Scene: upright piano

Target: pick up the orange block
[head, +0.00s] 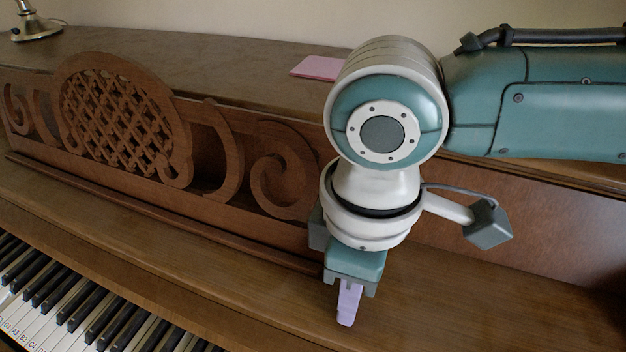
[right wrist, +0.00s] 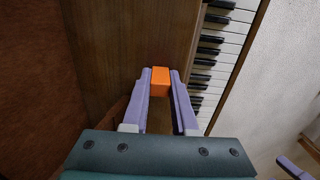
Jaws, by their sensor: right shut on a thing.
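The orange block (right wrist: 160,82) shows in the right wrist view, between the two lilac fingertips of my right gripper (right wrist: 160,84). The right gripper is shut on it, with a finger touching each side. In the head view my right gripper (head: 348,308) points down over the wooden ledge in front of the piano's carved panel; the block is hidden there. In the right wrist view a lilac piece at the lower right corner looks like part of my left gripper (right wrist: 294,167); its jaws cannot be made out.
The piano keys (head: 62,310) lie at the lower left in the head view. The carved music panel (head: 120,120) stands behind the ledge. A pink flat item (head: 318,68) lies on the piano top, and a lamp base (head: 36,28) stands at the far left. The ledge right of the gripper is clear.

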